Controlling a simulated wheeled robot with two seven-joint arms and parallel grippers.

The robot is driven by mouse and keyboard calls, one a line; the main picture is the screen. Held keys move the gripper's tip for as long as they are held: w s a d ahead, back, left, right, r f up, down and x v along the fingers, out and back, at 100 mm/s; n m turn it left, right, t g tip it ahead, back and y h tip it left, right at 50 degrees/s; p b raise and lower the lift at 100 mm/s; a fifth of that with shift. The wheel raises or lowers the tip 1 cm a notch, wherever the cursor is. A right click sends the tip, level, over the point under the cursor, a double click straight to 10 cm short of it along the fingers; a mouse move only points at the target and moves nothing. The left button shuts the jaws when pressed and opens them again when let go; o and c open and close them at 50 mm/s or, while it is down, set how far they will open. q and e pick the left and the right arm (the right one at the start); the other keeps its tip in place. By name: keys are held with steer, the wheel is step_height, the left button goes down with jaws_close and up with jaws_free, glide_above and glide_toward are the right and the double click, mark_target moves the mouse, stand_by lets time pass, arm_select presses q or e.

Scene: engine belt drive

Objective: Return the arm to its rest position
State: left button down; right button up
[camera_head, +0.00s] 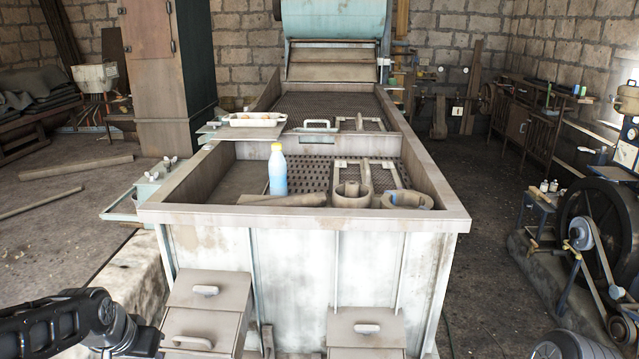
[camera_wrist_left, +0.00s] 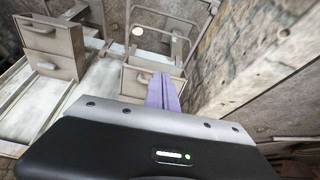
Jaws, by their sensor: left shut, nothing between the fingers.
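My left arm comes in at the lower left of the head view, in front of the big metal machine (camera_head: 300,255); its gripper fingers do not show clearly there. In the left wrist view my left gripper (camera_wrist_left: 163,92) shows two purple fingers pressed together with nothing between them. They point toward grey boxes with handles (camera_wrist_left: 52,40), and no contact with them shows. My right gripper is not in view.
Lidded boxes (camera_head: 205,290) stick out from the machine's front. On its deck stand a blue bottle (camera_head: 277,172), a grey ring part (camera_head: 352,193) and a white tray (camera_head: 255,119). A belt-driven engine with a dark wheel (camera_head: 603,222) is at right. The floor between is clear.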

arm_select(q)
steer(key=w+d+f+n+t+h, duration=0.1)
steer(key=w+d+f+n+h, duration=0.1)
steer(key=d+f, duration=1.25)
steer(key=s+d+f+g+h, duration=0.1)
steer(key=s+d+f+g, duration=0.1)
steer(key=s+d+f, duration=0.5)
steer(key=s+d+f+g+h, duration=0.1)
steer(key=s+d+f+g, duration=0.2)
steer(key=s+d+f, duration=0.4)
steer(key=s+f, duration=0.4)
steer(key=s, duration=0.4)
steer(key=shift+d+f+m, duration=0.15)
steer(key=shift+f+m, duration=0.2)
steer(key=shift+m, duration=0.05)
